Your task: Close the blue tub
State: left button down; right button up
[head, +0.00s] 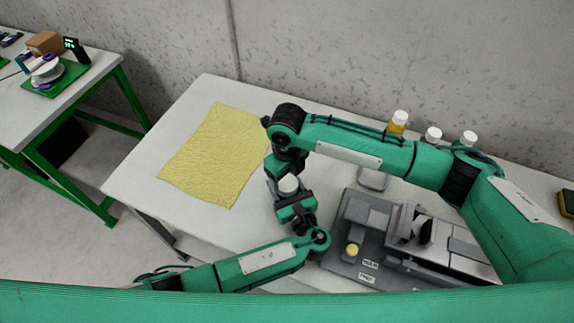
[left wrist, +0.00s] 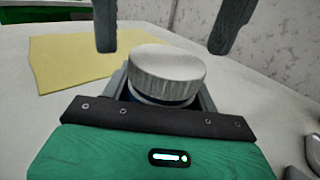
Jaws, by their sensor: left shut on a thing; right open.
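The tub's ribbed white lid (head: 288,184) shows between my two grippers in the head view. In the left wrist view the lid (left wrist: 166,72) sits over a tub whose dark blue body (left wrist: 160,99) barely shows. The lid looks slightly tilted, with a pale rim beneath it; I cannot tell whether it is seated. My left gripper (head: 291,198) is shut on the tub, its jaws on both sides. My right gripper (head: 287,170) is open just above the lid. Its two dark fingers (left wrist: 170,35) stand apart on either side, not touching the lid.
A yellow cloth (head: 212,155) lies left on the table. A grey fixture (head: 375,215) stands right of my grippers. Bottles with white caps (head: 398,121) stand along the back behind my right arm. Another table (head: 50,110) is at the far left.

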jog(key=shift+f, duration=1.15)
jog(key=c, duration=1)
jog(key=m, duration=0.9)
jog(key=shift+m, duration=0.3)
jog(key=m, duration=0.3)
jog(key=shift+m, duration=0.4)
